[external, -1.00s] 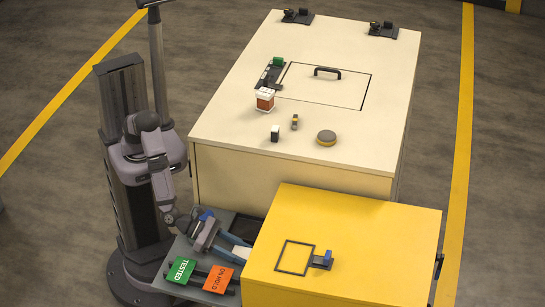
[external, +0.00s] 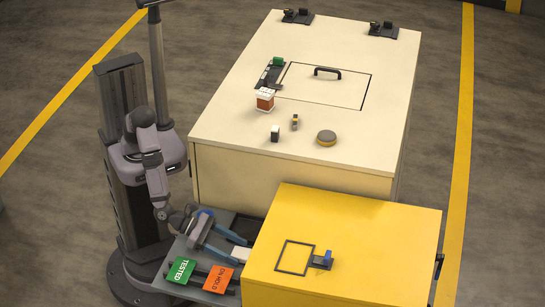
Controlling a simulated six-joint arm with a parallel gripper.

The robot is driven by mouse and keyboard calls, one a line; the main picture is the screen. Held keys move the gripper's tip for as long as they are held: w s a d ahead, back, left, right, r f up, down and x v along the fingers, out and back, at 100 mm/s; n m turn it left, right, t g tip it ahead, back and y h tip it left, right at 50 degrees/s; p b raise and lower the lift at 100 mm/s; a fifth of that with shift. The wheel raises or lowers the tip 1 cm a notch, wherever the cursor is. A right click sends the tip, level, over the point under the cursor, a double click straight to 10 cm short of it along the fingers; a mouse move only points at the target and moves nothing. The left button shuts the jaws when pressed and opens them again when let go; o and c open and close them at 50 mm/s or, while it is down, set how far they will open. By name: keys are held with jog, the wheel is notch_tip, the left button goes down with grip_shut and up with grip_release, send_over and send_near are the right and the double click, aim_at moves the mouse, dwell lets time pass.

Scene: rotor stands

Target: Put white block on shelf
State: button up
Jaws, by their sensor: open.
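My gripper (external: 235,250) is low over the grey shelf (external: 212,284) beside the yellow cabinet. Its two blue-grey fingers are spread apart and point right toward the cabinet. A white block (external: 241,255) sits at the fingertips, low at the shelf, close to the yellow cabinet's side. The fingers partly hide it, and I cannot tell whether they touch it. A small white and black piece (external: 275,133) also stands on the beige bench.
A green TESTED plate (external: 178,271) and an orange ON HOLD plate (external: 218,279) are on the shelf's front part. The yellow cabinet (external: 350,230) rises to the right. The beige bench (external: 240,120) behind carries a round disc (external: 326,138) and an orange-white part (external: 265,99).

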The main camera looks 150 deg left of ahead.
jog(key=v, duration=0.9)
jog(key=shift+s+d+r, duration=0.15)
jog(key=shift+s+d, duration=0.05)
